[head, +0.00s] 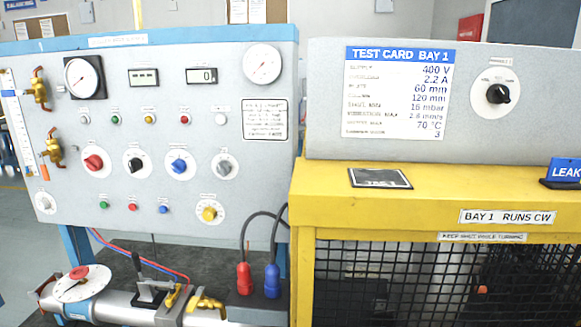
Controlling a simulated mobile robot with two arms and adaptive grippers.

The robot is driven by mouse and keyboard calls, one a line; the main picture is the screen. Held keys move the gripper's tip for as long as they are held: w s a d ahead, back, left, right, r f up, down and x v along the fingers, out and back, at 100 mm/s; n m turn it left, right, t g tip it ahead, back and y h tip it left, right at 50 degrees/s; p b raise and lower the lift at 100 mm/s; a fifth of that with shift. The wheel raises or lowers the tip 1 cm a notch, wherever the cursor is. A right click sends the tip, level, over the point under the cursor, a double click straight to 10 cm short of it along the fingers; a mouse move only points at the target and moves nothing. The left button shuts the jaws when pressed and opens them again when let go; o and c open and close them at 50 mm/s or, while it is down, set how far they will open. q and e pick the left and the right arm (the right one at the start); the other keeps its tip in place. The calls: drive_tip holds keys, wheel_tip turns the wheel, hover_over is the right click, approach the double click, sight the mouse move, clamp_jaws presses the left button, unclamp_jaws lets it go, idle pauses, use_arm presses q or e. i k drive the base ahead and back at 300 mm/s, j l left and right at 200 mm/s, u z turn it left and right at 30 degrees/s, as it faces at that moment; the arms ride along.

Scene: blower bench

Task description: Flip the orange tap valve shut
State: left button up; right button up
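Two brass tap valves are on the left edge of the grey panel in the head view. The lower valve (54,148) has an orange lever (44,172) hanging down at its lower left. The upper valve (40,92) has a darker, brownish-red part sticking up at its top. The picture is too small to tell the exact lever angle of either valve. Neither of my grippers is in view.
The panel (130,55) carries gauges, displays, coloured knobs and buttons. A pipe (120,306) with a red-knobbed dial (80,282) and brass fittings runs below it. A yellow guarded bench (430,200) stands at right. Open floor shows at far left.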

sight(42, 167)
drive_tip(key=j+u, duration=0.1)
drive_tip(key=u, duration=0.35)
drive_tip(key=i+u, duration=0.1)
drive_tip(key=u, duration=0.35)
drive_tip(key=i+u, duration=0.1)
drive_tip(key=u, duration=0.35)
drive_tip(key=i+j+u, duration=0.2)
drive_tip(key=i+j, duration=0.75)
drive_tip(key=k+j+z, duration=0.1)
drive_tip(key=k+j, duration=0.2)
drive_tip(key=i+l+u, duration=0.1)
drive_tip(key=l, duration=0.25)
drive_tip(key=i+l, duration=0.15)
drive_tip(key=l, duration=0.15)
